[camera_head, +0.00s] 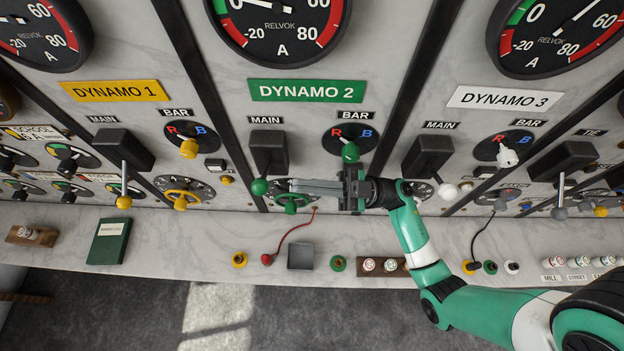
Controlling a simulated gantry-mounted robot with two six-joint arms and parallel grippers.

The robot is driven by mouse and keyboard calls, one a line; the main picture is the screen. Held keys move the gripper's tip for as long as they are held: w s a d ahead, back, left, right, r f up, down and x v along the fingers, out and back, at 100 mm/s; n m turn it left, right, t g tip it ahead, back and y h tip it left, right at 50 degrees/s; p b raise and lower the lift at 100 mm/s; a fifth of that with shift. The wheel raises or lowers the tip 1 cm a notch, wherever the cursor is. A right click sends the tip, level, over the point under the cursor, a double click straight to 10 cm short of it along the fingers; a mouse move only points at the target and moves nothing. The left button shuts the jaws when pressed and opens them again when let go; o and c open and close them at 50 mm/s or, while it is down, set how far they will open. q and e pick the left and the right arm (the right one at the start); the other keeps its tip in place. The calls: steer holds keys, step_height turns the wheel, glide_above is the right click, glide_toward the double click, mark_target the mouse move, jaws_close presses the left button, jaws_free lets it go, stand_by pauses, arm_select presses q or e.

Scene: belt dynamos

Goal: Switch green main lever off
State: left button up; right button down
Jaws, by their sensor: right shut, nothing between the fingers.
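The green main lever's ball knob (260,187) hangs below its black switch housing (268,150), under the MAIN label on the Dynamo 2 panel. Its shaft is hardly visible from here. My right gripper (294,186) comes in from the right, fingers pointing left and shut with nothing between them. Its fingertips are just right of the green knob; I cannot tell whether they touch it. The gripper passes in front of the upper part of the green handwheel (291,204). My left gripper is not in view.
The green BAR selector (350,152) is just above my right gripper. Yellow (124,202) and white (447,190) main knobs stand on the neighbouring panels. On the ledge below are a red cable (290,236), a grey square tray (300,256) and a green book (110,240).

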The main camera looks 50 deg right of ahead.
mark_target(265, 176)
steer(key=p+x, duration=0.2)
steer(key=x, duration=0.4)
steer(key=f, duration=0.1)
steer(key=w+f, duration=0.1)
steer(key=f+b, duration=0.1)
steer(key=shift+w+d+f, duration=0.2)
steer(key=shift+w+f, duration=0.05)
steer(key=shift+w, duration=0.05)
